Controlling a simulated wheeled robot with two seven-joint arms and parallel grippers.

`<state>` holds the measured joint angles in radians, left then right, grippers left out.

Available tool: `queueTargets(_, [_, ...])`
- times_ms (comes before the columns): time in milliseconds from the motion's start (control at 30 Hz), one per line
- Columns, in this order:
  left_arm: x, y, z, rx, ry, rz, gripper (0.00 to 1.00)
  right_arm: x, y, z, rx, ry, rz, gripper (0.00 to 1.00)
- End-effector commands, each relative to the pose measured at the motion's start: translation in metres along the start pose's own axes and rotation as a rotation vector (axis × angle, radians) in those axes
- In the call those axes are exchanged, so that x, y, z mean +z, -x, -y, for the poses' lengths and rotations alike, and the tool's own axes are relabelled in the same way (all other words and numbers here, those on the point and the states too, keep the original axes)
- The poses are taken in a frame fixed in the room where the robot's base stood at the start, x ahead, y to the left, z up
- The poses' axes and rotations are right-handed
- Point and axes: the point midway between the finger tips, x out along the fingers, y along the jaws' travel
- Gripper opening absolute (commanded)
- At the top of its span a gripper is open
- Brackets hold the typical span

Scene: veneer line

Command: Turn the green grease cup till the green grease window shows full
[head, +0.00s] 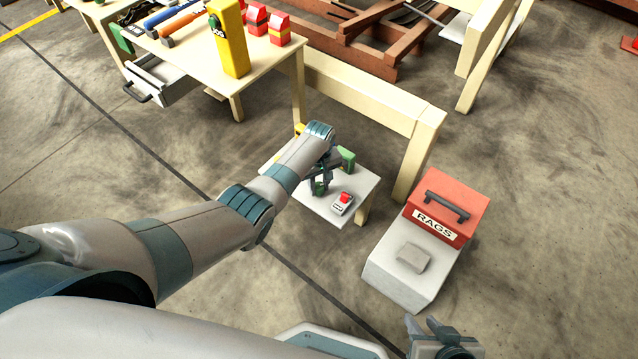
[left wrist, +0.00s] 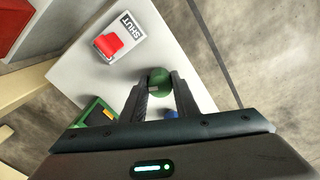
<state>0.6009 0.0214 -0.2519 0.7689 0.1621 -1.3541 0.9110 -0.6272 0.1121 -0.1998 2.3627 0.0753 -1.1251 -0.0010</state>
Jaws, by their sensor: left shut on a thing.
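The green grease cup (left wrist: 160,77) shows as a round green knob between the fingertips of my left gripper (left wrist: 161,92) in the left wrist view. The gripper is shut on it. In the head view my left gripper (head: 320,181) is over the small pale table, and the cup shows as a bit of green at the fingers. A green-framed box (left wrist: 96,113) with a dark face and a yellowish patch stands beside the cup; it also shows in the head view (head: 347,158). Its window level is too small to read. My right gripper (head: 437,337) is at the bottom edge.
A red switch (left wrist: 108,45) on a plate marked SHUT sits on the same table (head: 338,217). A blue thing (left wrist: 171,114) is partly hidden behind a finger. A red RAGS box (head: 447,200) stands to the right. A workbench (head: 262,62) with tools is behind.

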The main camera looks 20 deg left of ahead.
Motion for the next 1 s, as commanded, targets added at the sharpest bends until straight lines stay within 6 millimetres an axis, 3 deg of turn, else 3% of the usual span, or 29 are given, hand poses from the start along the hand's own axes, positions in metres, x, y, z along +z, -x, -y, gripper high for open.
queueTargets(567, [0.0006, -0.0004, -0.0001, 0.000, -0.051, 0.002, 0.05, 0.0030, 0.0010, -0.0043, 0.012, 0.001, 0.025, 0.31])
queueTargets(600, [0.0007, -0.0004, -0.0001, 0.000, -0.051, 0.002, 0.35, 0.0029, 0.0010, -0.0042, 0.012, 0.000, 0.024, 0.31])
queueTargets(667, [0.0006, -0.0004, -0.0001, 0.000, -0.050, 0.002, 0.46, 0.0028, 0.0010, -0.0042, 0.012, 0.000, 0.024, 0.31])
queueTargets(1000, [0.0002, 0.0010, -0.0001, 0.000, -0.050, 0.001, 0.46, 0.0025, 0.0016, -0.0041, 0.011, 0.000, 0.025, 0.31])
